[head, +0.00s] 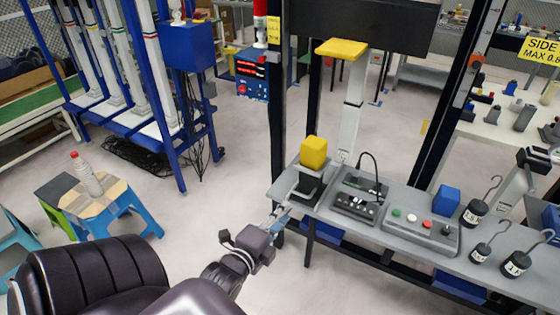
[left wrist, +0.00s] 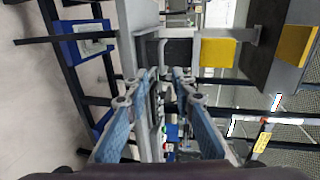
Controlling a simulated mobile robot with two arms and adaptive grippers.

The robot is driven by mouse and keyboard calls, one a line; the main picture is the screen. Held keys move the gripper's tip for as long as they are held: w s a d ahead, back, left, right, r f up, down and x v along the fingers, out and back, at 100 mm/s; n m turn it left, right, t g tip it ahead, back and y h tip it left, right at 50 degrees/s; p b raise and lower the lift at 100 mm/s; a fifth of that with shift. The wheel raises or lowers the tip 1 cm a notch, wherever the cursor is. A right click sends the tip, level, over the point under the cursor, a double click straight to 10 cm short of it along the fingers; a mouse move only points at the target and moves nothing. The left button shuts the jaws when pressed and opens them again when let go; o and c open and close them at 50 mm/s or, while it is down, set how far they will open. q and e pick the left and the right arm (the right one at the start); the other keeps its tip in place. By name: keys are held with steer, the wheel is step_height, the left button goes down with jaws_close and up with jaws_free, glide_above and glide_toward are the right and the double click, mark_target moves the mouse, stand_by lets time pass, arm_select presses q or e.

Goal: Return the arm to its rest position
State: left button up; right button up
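My left arm (head: 225,272) reaches up from the bottom middle of the head view. My left gripper (head: 280,213) is beside the front left corner of the grey workbench (head: 335,222), with clear floor to its left. In the left wrist view the two blue-padded fingers (left wrist: 163,75) stand apart with nothing held between them. Whether the fingertips touch the bench edge I cannot tell. My right gripper is not in view.
A yellow block (head: 314,152) on a dark stand, control boxes (head: 420,229), a blue block (head: 447,199) and several hooked weights (head: 474,212) are on the bench. A dark post (head: 277,110) rises behind the gripper. A stool (head: 105,203) with a bottle (head: 86,175) stands left.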

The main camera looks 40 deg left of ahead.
arm_select(q)
steer(key=shift+s+d+r, duration=0.15)
steer(key=shift+s+d, duration=0.05)
steer(key=shift+s, duration=0.4)
steer(key=s+d+f+n+g+h, duration=0.1)
steer(key=s+d+f+n+g, duration=0.15)
steer(key=f, duration=0.95)
steer(key=s+d+f+n+g+h, duration=0.15)
steer(key=s+d+f, duration=0.25)
steer(key=f, duration=0.7)
steer(key=s+d+f+n+g+h, duration=0.1)
steer(key=s+d+f+n+g, duration=0.25)
steer(key=f, duration=0.85)
steer(key=s+d+f+n+g, duration=0.1)
steer(key=s+f+n+g, duration=0.1)
steer(key=s+f, duration=0.6)
steer(key=s+d+f+n+g, duration=0.2)
steer(key=s+f, duration=0.6)
steer(key=s, duration=0.9)
steer(key=shift+s+f+n+g, duration=0.2)
steer(key=shift+f+n+g, duration=0.35)
steer(key=shift+g, duration=0.7)
